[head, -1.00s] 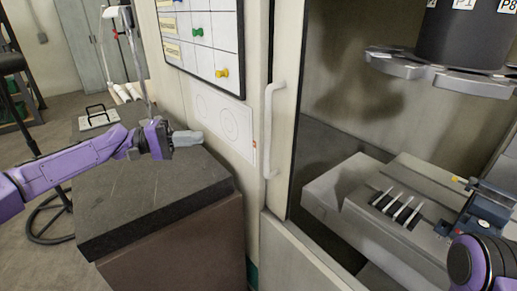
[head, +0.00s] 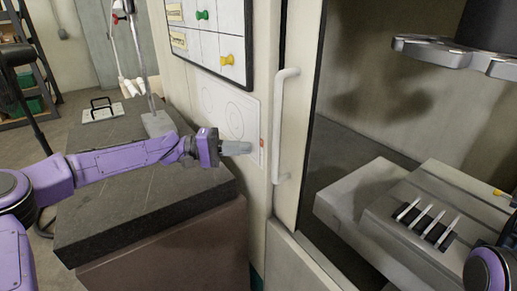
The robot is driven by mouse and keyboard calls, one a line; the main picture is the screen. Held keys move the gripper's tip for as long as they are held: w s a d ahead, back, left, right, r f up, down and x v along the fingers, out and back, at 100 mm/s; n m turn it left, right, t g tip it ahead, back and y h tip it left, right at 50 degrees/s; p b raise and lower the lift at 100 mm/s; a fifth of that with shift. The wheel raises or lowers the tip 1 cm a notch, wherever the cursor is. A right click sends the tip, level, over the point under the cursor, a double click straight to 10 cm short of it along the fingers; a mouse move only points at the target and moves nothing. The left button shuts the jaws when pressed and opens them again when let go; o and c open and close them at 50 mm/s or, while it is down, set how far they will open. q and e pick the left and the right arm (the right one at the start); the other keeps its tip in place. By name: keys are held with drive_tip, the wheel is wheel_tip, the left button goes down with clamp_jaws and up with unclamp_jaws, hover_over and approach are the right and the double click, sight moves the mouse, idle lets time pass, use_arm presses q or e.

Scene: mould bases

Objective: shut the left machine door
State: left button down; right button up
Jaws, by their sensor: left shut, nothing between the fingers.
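The left machine door (head: 303,120) is a pale narrow frame with a white vertical bar handle (head: 287,125). To its right the machine's interior shows; I cannot tell whether glass lies in between. My left gripper (head: 245,148) is shut and empty. It points right and appears just left of the handle's lower half, in front of the pale machine panel, apart from the handle in the picture. My right gripper is out of view; only part of my right arm shows at the bottom right corner.
A dark stone-topped block (head: 140,205) stands below my left arm. A board with coloured pins (head: 225,40) hangs on the machine panel above the gripper. Inside the machine are a grey table with slots (head: 370,200) and a round tool carousel (head: 450,52) overhead.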

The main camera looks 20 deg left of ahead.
use_arm(q)
drive_tip(key=d+p, duration=0.1)
drive_tip(key=d, duration=0.1)
drive_tip(key=s+d+p, duration=0.1)
drive_tip(key=d, duration=0.2)
drive_tip(key=shift+d+f, duration=0.1)
drive_tip(key=shift+d, duration=0.1)
drive_tip(key=shift+f, duration=0.1)
